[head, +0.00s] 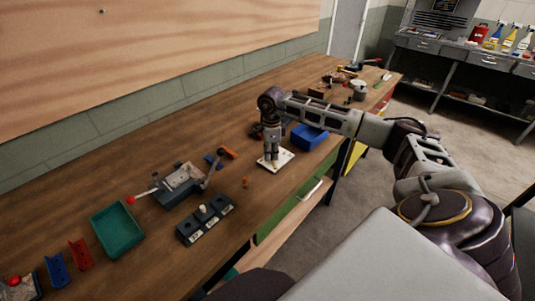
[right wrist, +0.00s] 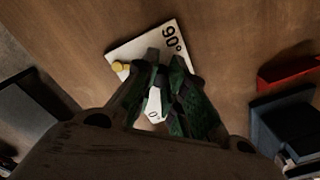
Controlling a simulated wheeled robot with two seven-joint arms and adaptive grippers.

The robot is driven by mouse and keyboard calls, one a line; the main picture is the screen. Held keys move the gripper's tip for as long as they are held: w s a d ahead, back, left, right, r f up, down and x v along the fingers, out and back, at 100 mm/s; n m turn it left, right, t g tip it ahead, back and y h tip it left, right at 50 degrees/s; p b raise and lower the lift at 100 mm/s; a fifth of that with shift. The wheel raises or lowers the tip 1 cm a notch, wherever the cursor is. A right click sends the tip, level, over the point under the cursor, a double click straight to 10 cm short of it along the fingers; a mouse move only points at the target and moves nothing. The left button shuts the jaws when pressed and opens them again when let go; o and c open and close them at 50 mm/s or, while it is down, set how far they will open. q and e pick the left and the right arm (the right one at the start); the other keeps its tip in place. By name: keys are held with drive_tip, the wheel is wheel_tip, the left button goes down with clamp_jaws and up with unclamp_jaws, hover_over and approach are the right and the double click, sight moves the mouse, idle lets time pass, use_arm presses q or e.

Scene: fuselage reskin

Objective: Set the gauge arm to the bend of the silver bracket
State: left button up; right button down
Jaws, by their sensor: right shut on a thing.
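The gauge is a white plate (head: 283,160) on the bench near its front edge; in the right wrist view the plate (right wrist: 128,50) shows a "90°" mark, a "0" mark and a yellow knob (right wrist: 121,68). My right gripper (head: 271,158) points down over the plate; in the right wrist view its dark green fingers (right wrist: 165,72) are close together over it. They are shut on the gauge arm, which is mostly hidden between them. I cannot pick out the silver bracket for sure. My left gripper is not in view.
A grey clamp-like fixture (head: 180,183), a black block with pegs (head: 206,219), a green tray (head: 117,230), and blue (head: 57,270) and red (head: 80,254) brackets stand to the left. A blue bin (head: 309,138) is close right of the gauge.

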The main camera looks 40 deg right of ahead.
drive_tip(key=c, duration=1.4)
unclamp_jaws()
drive_tip(key=shift+w+r, duration=0.1)
drive_tip(key=shift+r, duration=0.7)
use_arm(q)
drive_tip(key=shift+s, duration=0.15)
use_arm(e)
wheel_tip(320, 180, up, 10)
drive_tip(key=shift+r, duration=0.2)
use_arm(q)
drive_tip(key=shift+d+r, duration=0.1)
